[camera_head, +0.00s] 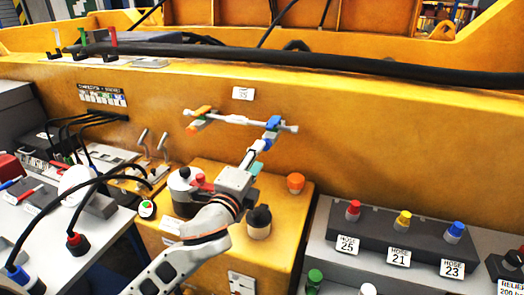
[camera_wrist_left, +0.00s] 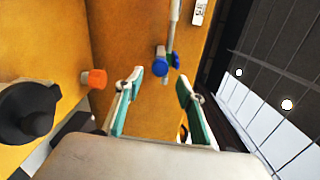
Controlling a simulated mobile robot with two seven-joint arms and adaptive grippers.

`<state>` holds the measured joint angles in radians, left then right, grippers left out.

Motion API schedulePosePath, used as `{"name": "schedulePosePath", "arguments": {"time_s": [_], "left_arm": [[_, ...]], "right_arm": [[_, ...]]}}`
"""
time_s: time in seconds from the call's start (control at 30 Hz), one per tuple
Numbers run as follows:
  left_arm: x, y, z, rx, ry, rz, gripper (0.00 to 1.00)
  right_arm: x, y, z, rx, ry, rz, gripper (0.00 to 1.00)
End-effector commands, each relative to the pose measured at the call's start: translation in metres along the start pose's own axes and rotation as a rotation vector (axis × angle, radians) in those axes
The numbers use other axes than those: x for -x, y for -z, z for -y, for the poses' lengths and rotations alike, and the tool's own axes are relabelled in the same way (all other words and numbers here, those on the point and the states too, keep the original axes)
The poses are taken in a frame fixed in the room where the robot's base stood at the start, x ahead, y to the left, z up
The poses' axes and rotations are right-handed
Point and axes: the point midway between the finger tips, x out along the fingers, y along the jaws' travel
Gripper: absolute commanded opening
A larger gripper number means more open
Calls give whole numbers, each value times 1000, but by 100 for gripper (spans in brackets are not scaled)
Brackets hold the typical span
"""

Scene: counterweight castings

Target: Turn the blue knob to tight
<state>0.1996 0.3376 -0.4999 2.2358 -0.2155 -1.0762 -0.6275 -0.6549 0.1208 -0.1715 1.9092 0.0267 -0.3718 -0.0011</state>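A blue knob (camera_head: 273,123) sits on the right part of a thin grey bar (camera_head: 235,119) on the yellow wall; an orange knob (camera_head: 199,112) is on its left part. In the left wrist view the blue knob (camera_wrist_left: 160,62) shows just beyond the open fingers, with a gap. My left gripper (camera_head: 261,157) points up toward it from below; in its wrist view the left gripper (camera_wrist_left: 160,90) has its teal-padded fingers spread with nothing between them. I cannot read any tightness mark. My right gripper is not in view.
An orange cap (camera_head: 295,182) and a black knob (camera_head: 259,222) stand on the yellow box below. A grey panel (camera_head: 400,255) at right carries red, yellow and blue caps above hose labels. Black cables lie at left, and a thick black hose (camera_head: 330,62) runs above.

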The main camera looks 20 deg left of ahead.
Motion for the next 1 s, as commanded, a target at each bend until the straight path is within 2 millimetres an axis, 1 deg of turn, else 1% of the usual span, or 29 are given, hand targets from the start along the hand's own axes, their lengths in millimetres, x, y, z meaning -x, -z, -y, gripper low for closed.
{"name": "schedulePosePath", "arguments": {"time_s": [0.03,0.2,0.3,0.4,0.53,1.0], "left_arm": [[12,0,-1,1,-1,-2,38],[42,0,-1,0,-1,-1,38],[54,0,0,0,0,-1,38],[61,0,0,0,-1,0,38],[64,0,1,0,1,0,38],[64,0,0,0,0,0,38]], "right_arm": [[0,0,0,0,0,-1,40],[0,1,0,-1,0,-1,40],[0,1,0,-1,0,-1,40],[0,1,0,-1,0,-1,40],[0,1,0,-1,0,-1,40],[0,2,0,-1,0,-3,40]]}}
